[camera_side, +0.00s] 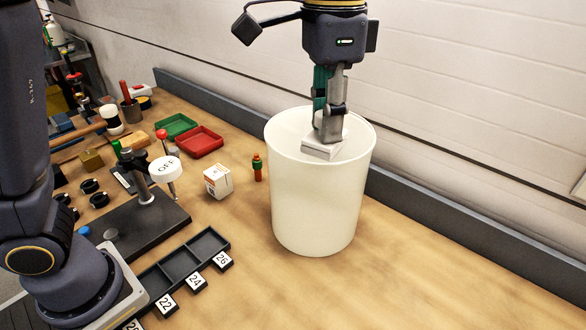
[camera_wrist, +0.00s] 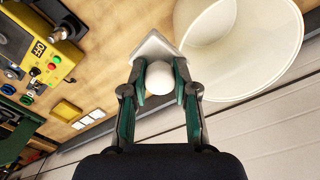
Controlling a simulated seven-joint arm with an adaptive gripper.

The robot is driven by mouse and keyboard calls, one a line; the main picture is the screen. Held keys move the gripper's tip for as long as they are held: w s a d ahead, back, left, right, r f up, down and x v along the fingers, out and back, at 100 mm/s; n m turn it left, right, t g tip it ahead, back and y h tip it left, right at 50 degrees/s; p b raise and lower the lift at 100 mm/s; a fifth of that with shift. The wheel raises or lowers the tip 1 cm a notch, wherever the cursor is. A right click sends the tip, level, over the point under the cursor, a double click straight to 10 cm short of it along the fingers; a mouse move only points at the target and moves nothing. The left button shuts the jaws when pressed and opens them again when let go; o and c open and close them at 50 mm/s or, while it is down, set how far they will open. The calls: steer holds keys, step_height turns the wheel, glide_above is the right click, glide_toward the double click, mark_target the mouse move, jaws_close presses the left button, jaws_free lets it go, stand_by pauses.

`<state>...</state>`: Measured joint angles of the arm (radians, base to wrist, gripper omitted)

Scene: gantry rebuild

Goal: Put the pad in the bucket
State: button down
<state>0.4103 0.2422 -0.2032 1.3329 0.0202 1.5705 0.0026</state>
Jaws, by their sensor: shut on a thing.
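A white, flat, square pad (camera_side: 320,151) is held by my gripper (camera_side: 328,134). In the side view it appears in front of the mouth of the tall white bucket (camera_side: 312,215), around rim height. In the wrist view the pad (camera_wrist: 150,47) sticks out beyond my fingertips (camera_wrist: 160,84), and a round white part shows between the fingers. There the bucket (camera_wrist: 284,62) lies to the right, and the pad mostly shows left of its rim, overlapping it only slightly. My gripper is shut on the pad. The bucket stands upright on the wooden bench; its bottom is partly hidden.
A small white box (camera_side: 217,182) and a red-green peg (camera_side: 257,167) stand left of the bucket. A grey ledge runs behind. The front right bench is clear.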

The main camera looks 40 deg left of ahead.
steer(key=w+a+n, duration=0.5)
steer(key=n, duration=0.8)
steer(key=w+a+n, duration=0.5)
steer(key=n, duration=0.7)
step_height(320, 180, down, 29)
steer(key=shift+f, duration=0.2)
steer(key=c, duration=0.9)
jaws_free()
steer(key=shift+f, duration=0.15)
step_height(320, 180, up, 12)
steer(key=shift+r, duration=0.15)
